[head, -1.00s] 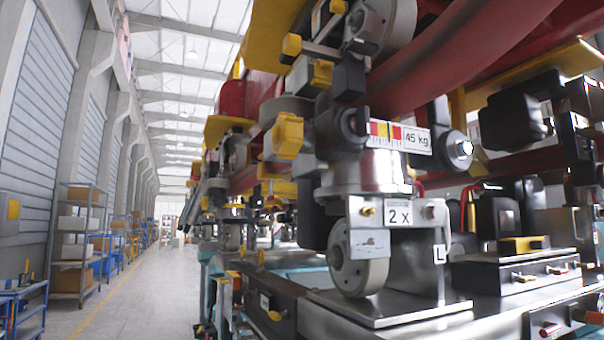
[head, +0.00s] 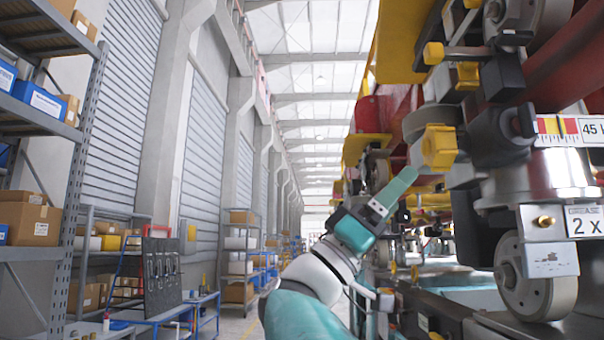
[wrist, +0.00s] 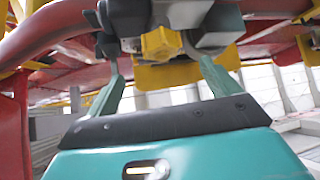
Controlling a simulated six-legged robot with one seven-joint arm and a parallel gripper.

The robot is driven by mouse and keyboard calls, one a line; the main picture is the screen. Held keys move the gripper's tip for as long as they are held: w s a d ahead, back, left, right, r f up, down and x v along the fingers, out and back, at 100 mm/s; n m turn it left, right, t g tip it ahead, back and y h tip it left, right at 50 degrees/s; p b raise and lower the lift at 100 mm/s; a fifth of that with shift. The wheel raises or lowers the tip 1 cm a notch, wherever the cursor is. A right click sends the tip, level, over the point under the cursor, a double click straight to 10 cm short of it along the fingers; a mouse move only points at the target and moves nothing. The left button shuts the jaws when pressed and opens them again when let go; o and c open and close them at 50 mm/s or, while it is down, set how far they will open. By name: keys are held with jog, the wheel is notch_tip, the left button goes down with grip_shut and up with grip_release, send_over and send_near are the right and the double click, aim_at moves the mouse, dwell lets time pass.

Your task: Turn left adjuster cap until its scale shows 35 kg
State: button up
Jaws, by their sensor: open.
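A yellow knob-like cap (head: 440,147) sits at the left end of the train's bogie in the head view. In the wrist view the yellow cap (wrist: 161,44) shows beyond and between the open fingers. My gripper (head: 405,178) points up toward the cap from the lower left. In the wrist view my gripper (wrist: 152,58) is open and empty. Contact with the cap is not visible.
The red train frame (head: 572,50) and dark bogie blocks crowd around the cap. A grey wheel (head: 522,275) and a "2 x" plate (head: 583,222) are below right. Shelves with boxes (head: 25,215) and a blue workbench (head: 165,312) stand left. The aisle between is clear.

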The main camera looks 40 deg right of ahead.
aim_at(430, 158)
jog(key=x, duration=1.2)
jog(key=shift+d+r, duration=0.1)
jog(key=shift+d, duration=0.05)
jog(key=shift+t, duration=0.3)
jog(key=c, duration=1)
